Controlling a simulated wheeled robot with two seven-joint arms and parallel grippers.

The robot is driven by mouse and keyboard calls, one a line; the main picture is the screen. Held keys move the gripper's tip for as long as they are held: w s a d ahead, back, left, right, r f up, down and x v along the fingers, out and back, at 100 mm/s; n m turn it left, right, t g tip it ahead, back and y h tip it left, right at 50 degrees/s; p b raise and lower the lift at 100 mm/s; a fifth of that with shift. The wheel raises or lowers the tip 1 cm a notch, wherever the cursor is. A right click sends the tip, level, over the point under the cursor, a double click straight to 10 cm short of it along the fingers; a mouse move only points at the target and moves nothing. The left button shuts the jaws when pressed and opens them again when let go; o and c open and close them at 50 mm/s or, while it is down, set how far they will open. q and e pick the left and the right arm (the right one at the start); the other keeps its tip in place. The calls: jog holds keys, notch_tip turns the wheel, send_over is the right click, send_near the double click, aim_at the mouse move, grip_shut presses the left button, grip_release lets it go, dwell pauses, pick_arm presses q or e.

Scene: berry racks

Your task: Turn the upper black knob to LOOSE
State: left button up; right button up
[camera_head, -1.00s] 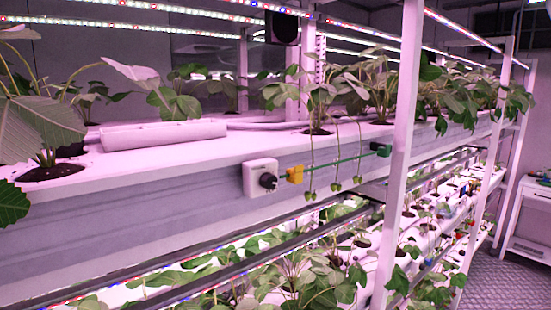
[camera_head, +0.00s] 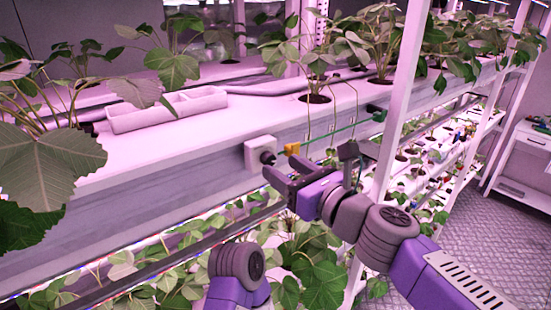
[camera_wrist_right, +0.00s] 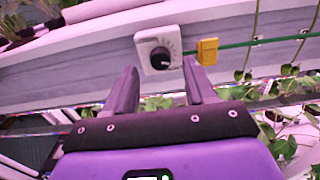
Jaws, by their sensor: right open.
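The black knob (camera_head: 267,157) sits on a white box (camera_head: 257,150) fixed to the side of the upper grey gutter. In the right wrist view the knob (camera_wrist_right: 160,58) shows on its white plate (camera_wrist_right: 145,42), with small dial marks around it. The marks are too small to read, so its setting cannot be told. My right gripper (camera_head: 283,174) is open and empty, just in front of and below the knob. In the right wrist view the fingers (camera_wrist_right: 160,74) are spread on both sides of the knob, seemingly short of it. My left gripper is not in view.
Thin hanging stems cross the rod. A white post (camera_head: 405,100) stands to the right. Leafy plants (camera_head: 315,265) fill the level below.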

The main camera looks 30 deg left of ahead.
aim_at(271, 160)
jog(key=shift+p+x, duration=0.3)
jog(key=shift+x, duration=1.55)
grip_shut()
